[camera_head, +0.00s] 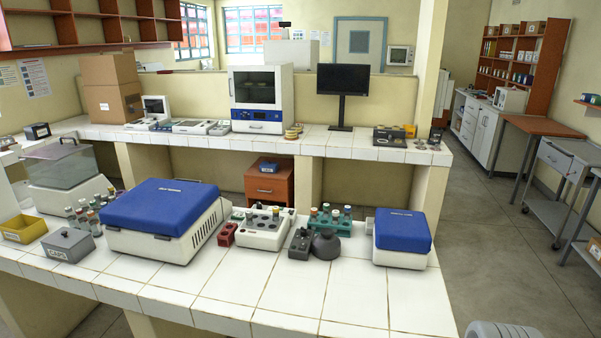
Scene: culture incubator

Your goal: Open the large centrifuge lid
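The large centrifuge (200,240) stands on the near white-tiled bench, left of the middle. It has a white body with side vents, and its blue lid (160,205) is down. A small handle or latch shows at the lid's front edge. A smaller centrifuge (400,258) with a blue lid (403,230), also down, stands at the bench's right end. My gripper is not in view.
Between the centrifuges are a white block with wells (262,230), a teal tube rack (330,222) and a dark round item (325,245). Left are a grey box (68,246) and a yellow bin (24,229). The bench's front tiles (240,300) are clear.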

